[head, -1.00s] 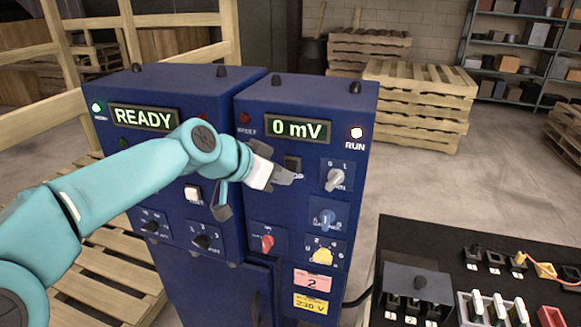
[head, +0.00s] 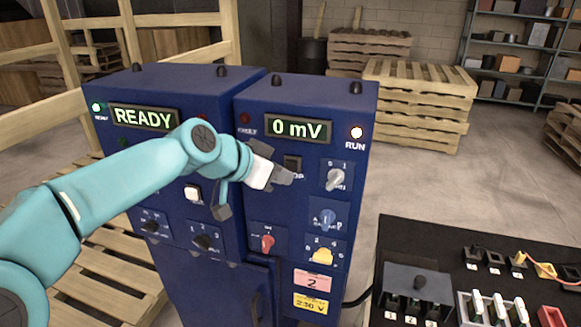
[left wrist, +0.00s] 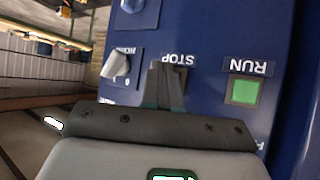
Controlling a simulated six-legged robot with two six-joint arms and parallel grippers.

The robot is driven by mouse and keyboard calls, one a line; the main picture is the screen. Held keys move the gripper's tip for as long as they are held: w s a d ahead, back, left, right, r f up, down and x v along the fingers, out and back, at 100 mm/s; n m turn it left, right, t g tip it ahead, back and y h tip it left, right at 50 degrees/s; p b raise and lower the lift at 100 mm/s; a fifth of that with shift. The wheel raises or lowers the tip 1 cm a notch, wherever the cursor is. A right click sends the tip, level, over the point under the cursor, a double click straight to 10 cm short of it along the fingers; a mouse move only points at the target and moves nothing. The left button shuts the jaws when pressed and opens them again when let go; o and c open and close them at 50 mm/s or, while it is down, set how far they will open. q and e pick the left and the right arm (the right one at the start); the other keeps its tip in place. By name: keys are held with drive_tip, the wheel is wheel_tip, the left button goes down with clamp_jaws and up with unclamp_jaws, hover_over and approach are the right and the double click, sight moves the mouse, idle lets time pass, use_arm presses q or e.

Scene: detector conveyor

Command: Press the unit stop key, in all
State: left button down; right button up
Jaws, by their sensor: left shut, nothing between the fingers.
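The stop key (head: 292,162) is a dark square on the front of the right blue cabinet (head: 345,105), below the 0 mV display. In the left wrist view, upside down, the dark stop key (left wrist: 181,76) sits by its STOP label, partly hidden behind my fingers. My left gripper (head: 288,180) is shut and empty, with its tips just below the key in the head view. It also shows in the left wrist view (left wrist: 165,68), its fingers overlapping the key and label. I cannot tell whether they touch. My right gripper is not in view.
A green RUN key (left wrist: 243,91) sits beside the stop key. Rotary knobs (head: 335,178) lie close to the right and below. The RUN lamp (head: 357,132) is lit. A black bench (head: 450,250) with parts stands at the right. Pallets (head: 420,95) stand behind.

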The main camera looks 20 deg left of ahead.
use_arm(q)
drive_tip(key=shift+w, duration=0.2)
idle(0.4)
drive_tip(key=shift+w, duration=0.25)
drive_tip(key=shift+w+p, duration=0.3)
drive_tip(key=shift+w, duration=0.2)
idle(0.8)
drive_tip(key=shift+s, duration=0.1)
drive_tip(key=shift+s+b, duration=0.75)
drive_tip(key=shift+s, duration=0.1)
